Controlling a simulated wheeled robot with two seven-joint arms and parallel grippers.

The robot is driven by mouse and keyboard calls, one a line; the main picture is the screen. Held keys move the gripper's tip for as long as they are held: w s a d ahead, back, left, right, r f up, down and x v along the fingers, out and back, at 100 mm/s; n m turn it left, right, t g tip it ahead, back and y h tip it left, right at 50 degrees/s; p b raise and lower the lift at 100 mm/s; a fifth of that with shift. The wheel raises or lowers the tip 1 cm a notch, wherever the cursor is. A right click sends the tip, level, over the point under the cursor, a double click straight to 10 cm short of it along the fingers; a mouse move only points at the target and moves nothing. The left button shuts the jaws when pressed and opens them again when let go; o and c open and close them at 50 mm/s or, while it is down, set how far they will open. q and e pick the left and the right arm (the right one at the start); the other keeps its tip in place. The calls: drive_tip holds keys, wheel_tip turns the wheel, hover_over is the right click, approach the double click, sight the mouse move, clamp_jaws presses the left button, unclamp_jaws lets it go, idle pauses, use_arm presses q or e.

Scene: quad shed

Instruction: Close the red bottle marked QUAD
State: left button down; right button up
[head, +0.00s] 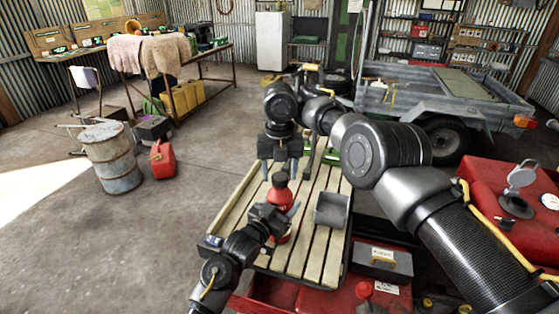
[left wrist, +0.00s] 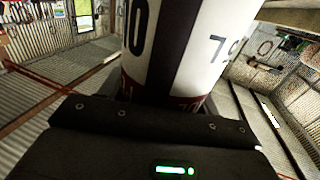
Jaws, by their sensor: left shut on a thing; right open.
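The red bottle (head: 280,196) stands upright at the front of the slatted wooden rack in the head view. My left gripper (head: 276,216) is shut on its body from the front left. The left wrist view shows a white rounded surface (left wrist: 180,55) with a black stripe, digits and a dark red lower band close between the fingers. My right gripper (head: 280,171) is open and points down just above the bottle's top. Whether a cap sits on the neck is too small to tell. The QUAD marking cannot be read.
A grey open tray (head: 332,210) lies on the slatted rack (head: 318,258) right of the bottle. A grey box (head: 384,262) sits at the front right. A red surface with a grey filler fitting (head: 516,205) is at the right. A trailer (head: 440,95) stands behind.

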drive_tip(key=shift+f, duration=0.4)
drive_tip(key=c, duration=1)
drive_tip(key=m, duration=1.8)
drive_tip(key=shift+m, duration=0.4)
drive_tip(key=m, duration=0.6)
drive_tip(key=shift+m, duration=0.3)
drive_tip(key=o, duration=1.1)
drive_tip(key=shift+o, duration=0.2)
